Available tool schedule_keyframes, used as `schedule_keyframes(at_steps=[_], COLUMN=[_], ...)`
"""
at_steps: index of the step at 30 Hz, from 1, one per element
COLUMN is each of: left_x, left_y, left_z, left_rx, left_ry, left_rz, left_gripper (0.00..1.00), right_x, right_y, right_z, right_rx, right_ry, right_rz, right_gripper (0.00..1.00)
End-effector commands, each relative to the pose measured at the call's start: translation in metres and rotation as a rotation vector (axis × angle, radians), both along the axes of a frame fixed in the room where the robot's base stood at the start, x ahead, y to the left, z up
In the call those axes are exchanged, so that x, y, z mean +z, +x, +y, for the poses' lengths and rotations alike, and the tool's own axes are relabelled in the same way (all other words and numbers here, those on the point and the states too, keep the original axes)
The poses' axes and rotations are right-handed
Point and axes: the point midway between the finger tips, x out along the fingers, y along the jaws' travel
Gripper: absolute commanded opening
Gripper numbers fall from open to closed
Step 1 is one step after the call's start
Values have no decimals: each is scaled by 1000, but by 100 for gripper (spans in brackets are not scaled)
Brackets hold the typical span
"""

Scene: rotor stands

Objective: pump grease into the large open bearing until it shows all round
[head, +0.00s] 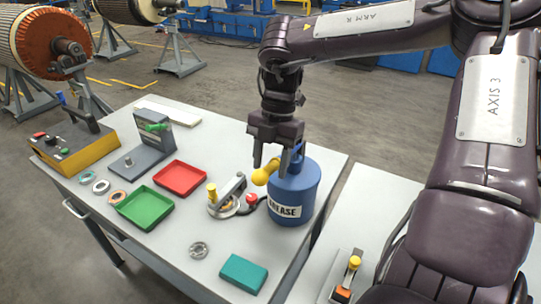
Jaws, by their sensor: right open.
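A blue grease pump can (291,196) labelled GREASE stands upright at the right part of the bench. A yellow ball-ended handle (261,177) sticks out on its left side. My right gripper (271,163) is open, pointing down just above the handle and beside the can's top; I cannot tell if it touches. Left of the can is a round fixture (224,206) with a metal arm and a yellow knob; an orange-brown ring shows inside, possibly the large open bearing, partly hidden by the arm. No grease is discernible there. My left gripper is not in view.
A red tray (180,179), a green tray (145,208), several small rings (101,186), a small bearing (199,249) and a teal block (244,272) lie on the bench. A yellow-based device (75,146) stands at left. The front middle is mostly clear.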

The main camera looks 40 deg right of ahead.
Motion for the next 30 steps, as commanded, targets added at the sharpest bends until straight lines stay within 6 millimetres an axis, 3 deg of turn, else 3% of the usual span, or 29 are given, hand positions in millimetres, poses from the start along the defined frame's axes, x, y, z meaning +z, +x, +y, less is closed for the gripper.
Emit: schedule_keyframes(at_steps=[1,15,30], left_x=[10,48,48], left_y=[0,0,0], left_z=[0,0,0], left_rx=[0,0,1], left_ry=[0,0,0], left_rz=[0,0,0], left_gripper=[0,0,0], right_x=[11,56,56], right_y=[0,0,0], right_z=[0,0,0], right_rx=[0,0,0], right_ry=[-1,-1,-1], right_rz=[-1,-1,0], right_gripper=[47,47,47])
